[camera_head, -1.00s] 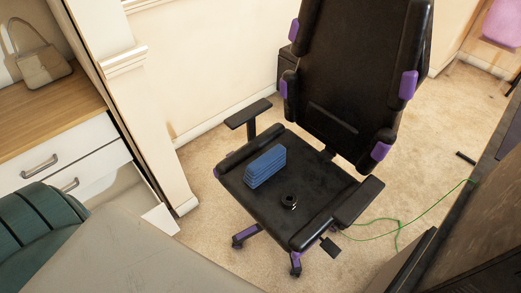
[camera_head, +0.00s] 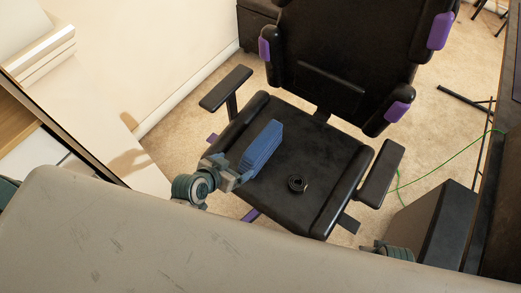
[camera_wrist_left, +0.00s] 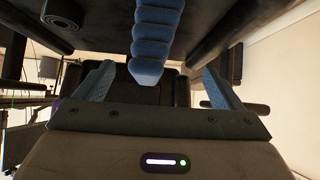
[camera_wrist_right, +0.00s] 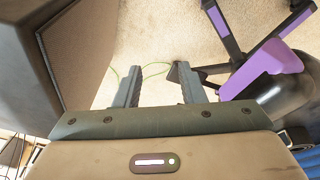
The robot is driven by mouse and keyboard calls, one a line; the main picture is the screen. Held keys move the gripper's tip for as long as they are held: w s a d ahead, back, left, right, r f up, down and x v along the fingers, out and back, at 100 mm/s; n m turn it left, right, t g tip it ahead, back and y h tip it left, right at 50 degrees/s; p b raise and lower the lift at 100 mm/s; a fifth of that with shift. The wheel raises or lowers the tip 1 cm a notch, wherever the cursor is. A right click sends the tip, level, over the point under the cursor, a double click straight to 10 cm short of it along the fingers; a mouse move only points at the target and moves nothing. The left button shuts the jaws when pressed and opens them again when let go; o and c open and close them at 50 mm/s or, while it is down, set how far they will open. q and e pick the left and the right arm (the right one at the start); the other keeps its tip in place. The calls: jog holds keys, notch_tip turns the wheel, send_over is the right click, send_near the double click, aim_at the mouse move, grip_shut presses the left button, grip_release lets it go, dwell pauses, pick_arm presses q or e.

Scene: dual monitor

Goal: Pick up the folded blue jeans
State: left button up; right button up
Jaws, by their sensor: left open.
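The folded blue jeans (camera_head: 262,148) lie as a layered stack on the black chair seat (camera_head: 325,150). My left gripper (camera_head: 240,170) is at the left front side of the jeans. In the left wrist view the jeans (camera_wrist_left: 157,35) show between the two spread fingers of my left gripper (camera_wrist_left: 157,82), with gaps at both sides. It is open and holds nothing. In the right wrist view my right gripper (camera_wrist_right: 160,85) has its fingers apart and empty, low beside the chair. In the head view only part of my right arm shows at the bottom right.
A small black ring-shaped object (camera_head: 298,184) lies on the seat, right of the jeans. Armrests (camera_head: 226,88) flank the seat, and the backrest (camera_head: 345,55) rises behind. A dark box (camera_head: 436,225) stands at the right. A green cable (camera_head: 440,160) crosses the carpet.

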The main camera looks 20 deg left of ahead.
aim_at(259, 139)
pick_arm(q)
jog(key=shift+t+h, duration=0.4)
jog(key=shift+t, duration=0.5)
jog(key=w+r, duration=0.1)
jog(key=w+d+r, duration=0.1)
jog(key=w+r, duration=0.1)
jog(key=shift+d+r, duration=0.3)
jog(key=shift+r, duration=0.05)
jog(key=x, duration=0.4)
jog(key=shift+w+d+r, duration=0.1)
jog(key=shift+w+d, duration=0.05)
jog(key=shift+w, duration=0.3)
jog(key=x, duration=0.5)
jog(key=shift+w+d+f, duration=0.15)
jog(key=shift+w+f, duration=0.1)
jog(key=shift+f, duration=0.05)
pick_arm(e)
jog(key=shift+a+r, duration=0.15)
jog(key=shift+r, duration=0.2)
pick_arm(q)
jog(key=shift+r, duration=0.1)
jog(key=c, duration=1.8)
